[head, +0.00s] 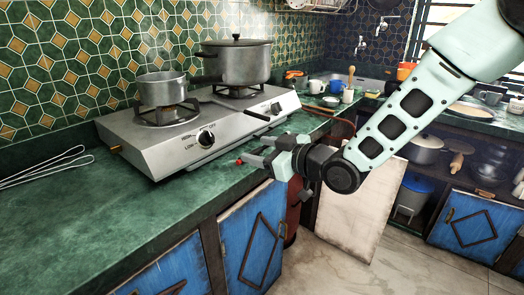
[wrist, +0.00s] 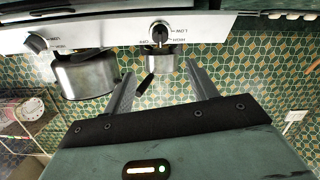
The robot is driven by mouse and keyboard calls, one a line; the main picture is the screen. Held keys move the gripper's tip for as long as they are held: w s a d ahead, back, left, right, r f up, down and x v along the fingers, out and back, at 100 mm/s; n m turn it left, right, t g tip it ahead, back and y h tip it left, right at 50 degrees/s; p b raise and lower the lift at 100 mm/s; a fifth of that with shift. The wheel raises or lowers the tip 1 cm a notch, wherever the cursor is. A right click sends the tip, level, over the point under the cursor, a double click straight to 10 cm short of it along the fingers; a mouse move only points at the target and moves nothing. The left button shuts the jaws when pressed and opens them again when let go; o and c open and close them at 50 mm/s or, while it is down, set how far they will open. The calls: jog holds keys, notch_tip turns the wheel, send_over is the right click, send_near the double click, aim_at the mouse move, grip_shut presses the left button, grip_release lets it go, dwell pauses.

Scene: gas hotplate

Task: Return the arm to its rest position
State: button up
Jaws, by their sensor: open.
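My gripper (head: 257,151) is at the front of the counter, before the right half of the hotplate's front panel. Its two fingers are apart with nothing between them; they also show apart in the wrist view (wrist: 160,70). My arm reaches in from the upper right. The silver gas hotplate (head: 150,148) stands on the green counter. Its left knob (head: 206,138) and right knob (head: 275,108) are on the front panel. A small saucepan (head: 162,90) sits on the left burner and a large lidded pot (head: 240,65) on the right one. Steam rises above the large pot.
A wire utensil (head: 45,170) lies on the green counter (head: 110,205) at left. Blue cabinets (head: 250,235) are below. A pale board (head: 350,210) leans under the arm. Cups (head: 316,87) and a sink stand behind. The counter's front left is clear.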

jog(key=s+d+r+m+g+h+p, duration=0.1)
jog(key=s+d+r+g+h+p, duration=0.1)
jog(key=s, duration=0.9)
jog(key=s+d+r+m+g+h+p, duration=0.2)
jog(key=s+d+g+h+p, duration=0.2)
jog(key=s+d, duration=0.5)
jog(key=s+d+r+m+g+h+p, duration=0.2)
jog(key=s+d+h, duration=0.3)
jog(key=s, duration=0.8)
jog(key=shift+d+g+h+p, duration=0.15)
jog(key=shift+g+h+p, duration=0.55)
jog(key=shift+g, duration=0.2)
